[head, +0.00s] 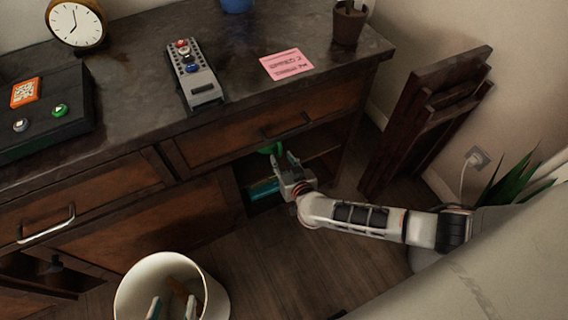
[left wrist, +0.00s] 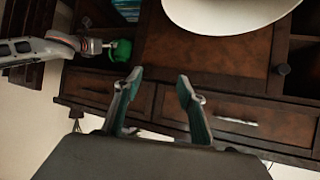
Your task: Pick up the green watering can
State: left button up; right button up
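The green watering can (head: 270,148) is mostly hidden in the head view, at the open cabinet compartment below the right drawer. It also shows as a rounded green shape in the left wrist view (left wrist: 122,51). My right gripper (head: 284,164) reaches in from the right, its fingers right beside the can. Whether they are closed on it is unclear. My left gripper (head: 172,308) shows at the bottom of the head view, overlapping the white bin's opening. In the left wrist view (left wrist: 156,84) its teal-padded fingers stand apart with nothing between them.
The white bin (head: 128,292) stands on the floor in front of the cabinet, with something brown showing inside. The countertop (head: 130,50) holds a clock (head: 77,24), a remote (head: 194,76), a pink note (head: 286,65) and a pot (head: 348,24). A folded wooden piece (head: 425,115) leans on the wall.

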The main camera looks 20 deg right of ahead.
aim_at(280, 156)
jog(key=shift+w+f+b, duration=0.35)
jog(key=shift+w+f, duration=0.35)
jog(key=shift+w, duration=0.1)
jog(key=shift+w+d, duration=0.1)
jog(key=shift+w, duration=0.4)
jog(key=shift+w+r, duration=0.15)
jog(key=c, duration=0.8)
pick_arm(q)
jog(key=shift+w+d+r+n, duration=0.3)
jog(key=shift+d+r, duration=0.3)
jog(key=shift+d, duration=0.05)
pick_arm(e)
grip_shut()
